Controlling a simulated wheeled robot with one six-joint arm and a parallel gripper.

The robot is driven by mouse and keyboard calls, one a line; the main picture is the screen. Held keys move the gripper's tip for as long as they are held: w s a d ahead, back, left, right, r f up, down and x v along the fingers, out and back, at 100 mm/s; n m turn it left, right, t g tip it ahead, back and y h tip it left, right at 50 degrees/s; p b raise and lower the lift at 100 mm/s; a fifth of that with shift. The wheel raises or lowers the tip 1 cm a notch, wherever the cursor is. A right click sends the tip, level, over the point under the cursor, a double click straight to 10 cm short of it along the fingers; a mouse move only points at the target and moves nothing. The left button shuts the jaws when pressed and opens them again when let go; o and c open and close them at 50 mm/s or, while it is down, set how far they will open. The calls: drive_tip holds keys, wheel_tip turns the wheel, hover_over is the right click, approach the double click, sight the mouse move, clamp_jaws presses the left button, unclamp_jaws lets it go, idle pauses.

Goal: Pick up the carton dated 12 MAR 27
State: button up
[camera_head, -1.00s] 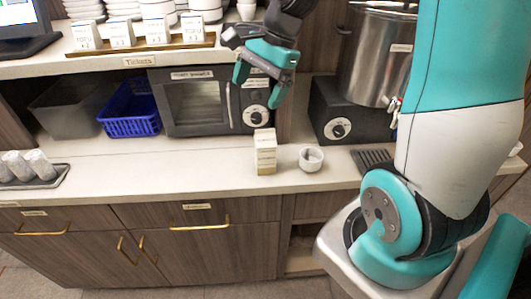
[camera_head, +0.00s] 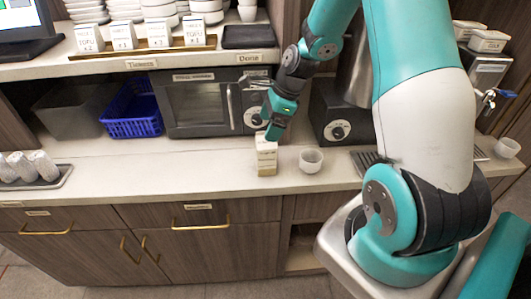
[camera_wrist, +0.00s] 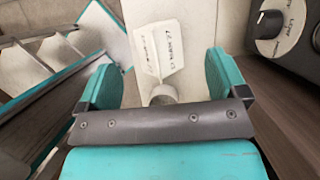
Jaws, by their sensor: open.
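The pale carton (camera_head: 266,163) stands upright on the lower counter, with small print on it. In the head view I cannot tell whether a second carton stands right behind it. My gripper (camera_head: 271,137) is open, pointing down at the carton's top and hiding part of it. In the wrist view, a white printed face (camera_wrist: 160,48) shows between and beyond the two teal fingers (camera_wrist: 163,82). Its tilted lettering seems to include a date, too small to read surely. A round pale piece below it is hard to identify.
A white cup (camera_head: 311,160) stands close right of the carton. A tray of cups (camera_head: 35,180) is far left. Counter between is clear.

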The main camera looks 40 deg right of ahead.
sight(266, 151)
drive_tip(key=shift+p+x, duration=0.95)
drive_tip(key=shift+x, duration=1.75)
drive_tip(key=shift+s, duration=0.15)
clamp_jaws()
drive_tip(key=shift+r, duration=0.1)
